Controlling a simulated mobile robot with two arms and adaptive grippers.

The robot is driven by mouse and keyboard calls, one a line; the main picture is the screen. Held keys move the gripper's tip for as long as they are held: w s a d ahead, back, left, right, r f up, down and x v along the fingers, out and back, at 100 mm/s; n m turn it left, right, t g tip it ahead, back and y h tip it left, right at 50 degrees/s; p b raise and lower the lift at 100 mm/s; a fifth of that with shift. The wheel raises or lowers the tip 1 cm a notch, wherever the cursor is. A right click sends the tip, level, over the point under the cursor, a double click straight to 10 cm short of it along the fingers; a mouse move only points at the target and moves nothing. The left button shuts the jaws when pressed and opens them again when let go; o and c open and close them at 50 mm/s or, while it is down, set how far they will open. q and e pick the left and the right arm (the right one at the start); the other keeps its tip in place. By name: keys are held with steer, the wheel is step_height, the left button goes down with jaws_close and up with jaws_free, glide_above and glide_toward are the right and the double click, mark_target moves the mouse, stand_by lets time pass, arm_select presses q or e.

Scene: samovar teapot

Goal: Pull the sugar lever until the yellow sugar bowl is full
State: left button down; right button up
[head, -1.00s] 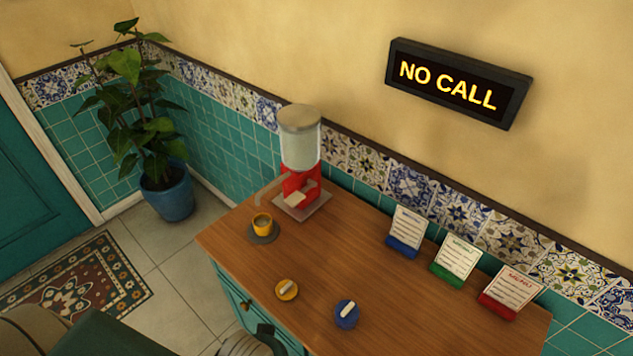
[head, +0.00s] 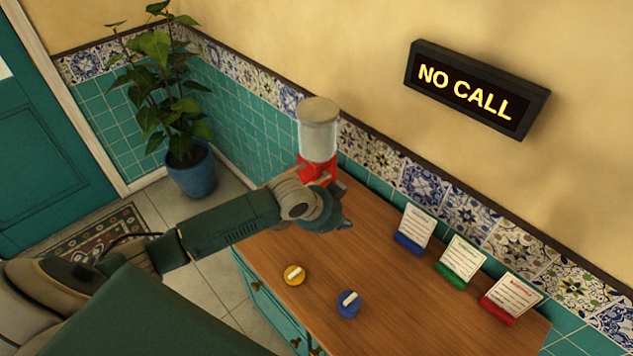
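The sugar dispenser has a clear jar of white sugar with a grey lid (head: 318,135) on a red base (head: 316,169). It stands at the back left of the wooden counter. My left arm reaches across in front of it and hides its lower part, including the lever. The yellow sugar bowl is also hidden behind my arm. My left gripper (head: 342,222) is just in front and to the right of the dispenser, above the counter. Its fingers are small and dark, and I cannot tell whether they are open. My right gripper is not in view.
A yellow lid (head: 294,275) and a blue lid (head: 348,303) lie on the wooden counter (head: 400,290). Blue (head: 414,229), green (head: 459,261) and red (head: 509,298) card stands line the wall side. The counter's middle is clear. A potted plant (head: 190,172) stands on the floor at left.

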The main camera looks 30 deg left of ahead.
arm_select(q)
steer(key=shift+m+t+y, duration=0.4)
steer(key=shift+t+y, duration=0.2)
steer(key=shift+t, duration=0.2)
steer(key=w+a+r, duration=0.3)
steer(key=a, duration=0.1)
steer(key=w+a+r, duration=0.4)
steer(key=a, duration=0.1)
steer(key=w+a+r, duration=0.3)
steer(key=a+r, duration=0.1)
steer(key=shift+w+a+r+p, duration=0.15)
steer(key=shift+w+r+p, duration=0.1)
steer(key=shift+p, duration=0.15)
steer(key=f+b, duration=0.4)
steer(key=b, duration=0.1)
steer(key=f+b, duration=0.2)
steer(key=f, duration=0.1)
steer(key=shift+s, duration=0.3)
steer(key=shift+a+f+b, duration=0.1)
steer(key=shift+f+b, duration=0.2)
steer(key=shift+f, duration=0.6)
steer(key=shift+s, duration=0.1)
steer(key=shift+f, duration=0.15)
